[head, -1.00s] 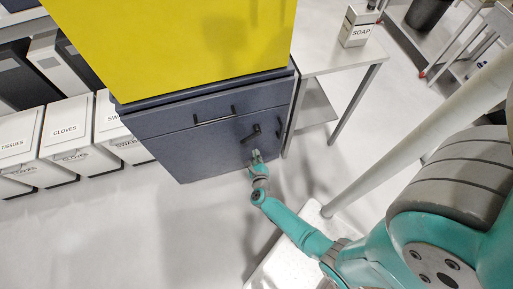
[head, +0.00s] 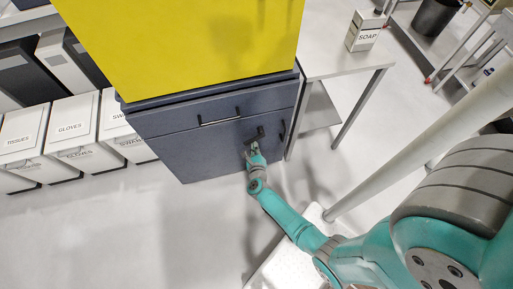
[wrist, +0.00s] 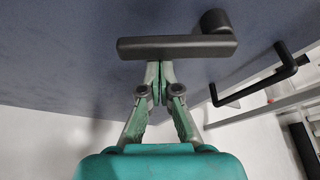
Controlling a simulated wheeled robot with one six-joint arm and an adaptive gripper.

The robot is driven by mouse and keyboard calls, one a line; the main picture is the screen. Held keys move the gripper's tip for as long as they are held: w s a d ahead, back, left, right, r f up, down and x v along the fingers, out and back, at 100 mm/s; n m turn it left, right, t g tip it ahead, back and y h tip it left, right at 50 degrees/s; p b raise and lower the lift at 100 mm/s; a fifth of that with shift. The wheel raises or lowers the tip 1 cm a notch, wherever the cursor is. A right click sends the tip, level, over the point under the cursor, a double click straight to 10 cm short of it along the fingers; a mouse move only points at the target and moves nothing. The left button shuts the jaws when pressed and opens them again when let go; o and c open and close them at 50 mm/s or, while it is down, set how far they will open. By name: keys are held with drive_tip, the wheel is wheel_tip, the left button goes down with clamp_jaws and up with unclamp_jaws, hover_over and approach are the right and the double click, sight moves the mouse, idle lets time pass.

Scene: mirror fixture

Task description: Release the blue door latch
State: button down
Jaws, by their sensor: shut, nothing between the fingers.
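The blue door (head: 205,155) is the lower front of the cabinet. Its dark latch lever (head: 254,134) sits near the door's right side. In the wrist view the latch (wrist: 176,46) is a dark horizontal bar with a round hub at its right end. My gripper (head: 252,149) is shut and empty, close to the lever. In the wrist view its fingertips (wrist: 160,68) meet just under the bar's lower edge, near its middle. I cannot tell whether they touch it. A dark vertical handle (head: 281,130) is at the door's right edge; it also shows in the wrist view (wrist: 277,75).
A blue drawer (head: 180,118) with a bar handle is above the door, under a large yellow panel (head: 190,35). White bins (head: 70,135) stand at left. The floor in front is clear.

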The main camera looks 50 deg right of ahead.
sight(250, 142)
drive_tip(key=shift+w+a+r+m+y, duration=0.2)
drive_tip(key=shift+r+m+y, duration=0.1)
drive_tip(key=shift+m, duration=0.1)
idle(0.5)
drive_tip(key=shift+w+a+r+m+t+y, duration=0.1)
drive_tip(key=shift+a+r+m+t+y, duration=0.15)
drive_tip(key=shift+r+m, duration=0.25)
drive_tip(key=shift+w+a+r+m+t+y, duration=0.15)
drive_tip(key=shift+r+m+y, duration=0.15)
drive_tip(key=shift+m, duration=0.4)
drive_tip(key=shift+w+a+r+m+t+y, duration=0.15)
drive_tip(key=shift+r+m+t+y, duration=0.15)
drive_tip(key=shift+m, duration=0.3)
